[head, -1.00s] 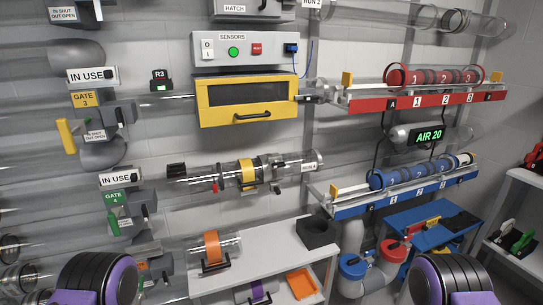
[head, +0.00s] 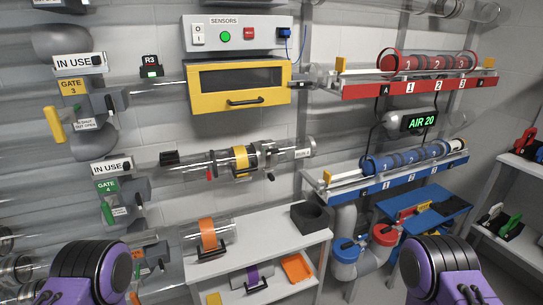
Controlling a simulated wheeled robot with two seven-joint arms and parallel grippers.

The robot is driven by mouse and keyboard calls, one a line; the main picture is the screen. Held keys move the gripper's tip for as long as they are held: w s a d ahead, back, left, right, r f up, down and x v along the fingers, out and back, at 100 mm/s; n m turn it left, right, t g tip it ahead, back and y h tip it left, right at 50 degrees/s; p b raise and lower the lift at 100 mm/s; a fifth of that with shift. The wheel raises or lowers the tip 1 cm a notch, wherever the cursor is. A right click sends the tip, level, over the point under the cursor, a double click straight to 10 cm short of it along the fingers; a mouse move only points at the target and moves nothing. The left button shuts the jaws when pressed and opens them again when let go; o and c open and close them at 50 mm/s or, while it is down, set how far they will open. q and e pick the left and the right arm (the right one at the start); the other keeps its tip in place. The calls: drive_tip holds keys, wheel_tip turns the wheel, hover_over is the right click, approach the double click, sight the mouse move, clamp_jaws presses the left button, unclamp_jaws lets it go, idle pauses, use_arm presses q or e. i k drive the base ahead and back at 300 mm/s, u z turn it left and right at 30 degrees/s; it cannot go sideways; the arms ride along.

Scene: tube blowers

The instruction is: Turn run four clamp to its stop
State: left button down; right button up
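A clear horizontal tube (head: 205,163) runs along the wall in the middle of the head view, in line with the green "GATE 4" tag (head: 107,187). A yellow band (head: 240,158) sits around it. Black and metal clamp-like fittings (head: 266,152) are just right of the band, with a small dark lever below. Which part is the run four clamp, and how far it is turned, I cannot tell. Only black and purple links of my two arms show at the bottom left and bottom right. Neither gripper is in view.
A yellow-framed box (head: 240,101) hangs above the tube. A white shelf (head: 275,232) below bears an orange-banded tube (head: 208,234) and a dark block (head: 312,218). Red (head: 420,86) and blue (head: 400,181) racks hold tube carriers at right.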

sight(270, 151)
drive_tip(key=u, duration=0.1)
drive_tip(key=k, duration=0.45)
drive_tip(key=z, duration=0.6)
drive_tip(key=i, duration=0.85)
drive_tip(key=u, duration=0.65)
drive_tip(key=i, duration=0.55)
drive_tip(key=u, duration=0.45)
